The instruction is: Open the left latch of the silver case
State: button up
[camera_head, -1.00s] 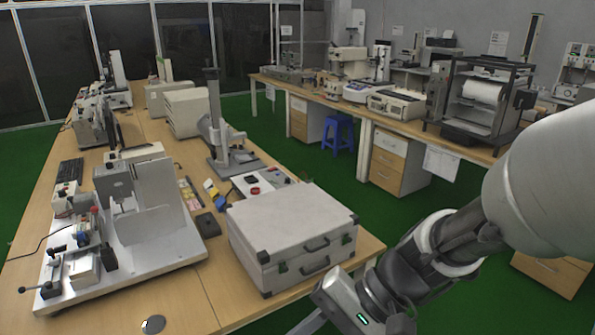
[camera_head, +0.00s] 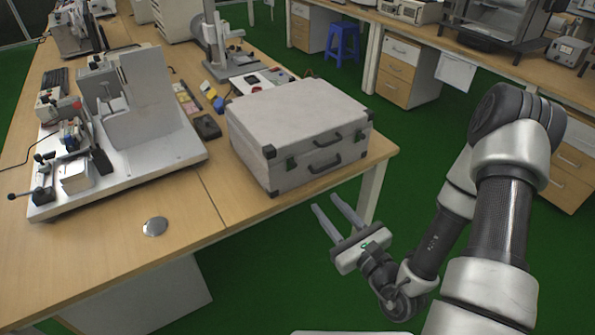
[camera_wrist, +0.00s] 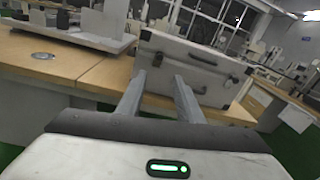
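The silver case (camera_head: 300,125) lies closed near the front right corner of the wooden table. Its front side shows two black handles and two latches. The right latch (camera_head: 357,136) is near the right end. My gripper (camera_head: 332,208) is open and empty, in front of and below the case, apart from it. In the wrist view, the case (camera_wrist: 190,65) is beyond the two spread fingers of my gripper (camera_wrist: 160,85).
The wooden table (camera_head: 180,232) has free room at its front left of the case, with a round metal disc (camera_head: 155,227) on it. A white machine base (camera_head: 140,160) stands to the left. Green floor is open between the table and my arm.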

aim_at(295, 167)
jog(key=x, duration=1.6)
jog(key=shift+r, duration=0.1)
jog(key=shift+b, duration=0.3)
grip_shut()
